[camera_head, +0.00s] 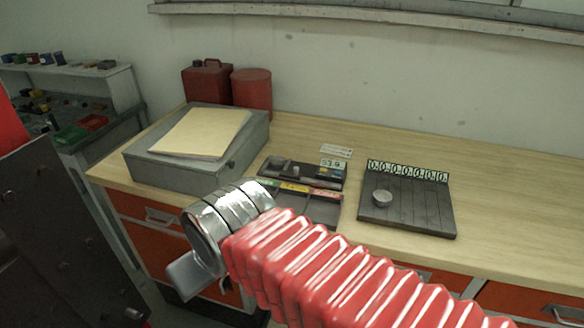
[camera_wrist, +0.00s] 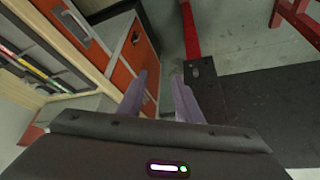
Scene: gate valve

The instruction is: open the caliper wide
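The caliper (camera_head: 300,172) appears to be the dark, low device with a small lit number display, lying on the workbench (camera_head: 500,205) right of the grey box. Its jaw opening is too small to make out. My gripper (camera_wrist: 160,78) shows in the wrist view with its two grey fingers apart and nothing between them. It points down past the bench front toward the floor. In the head view my gripper is at the lower left, in front of the bench, well away from the caliper, and mostly hidden by my wrist.
A grey box (camera_head: 240,155) with a folder (camera_head: 200,132) stands left of the caliper. A tray with coloured labels (camera_head: 312,208) lies in front. Red containers (camera_head: 252,92) stand behind.

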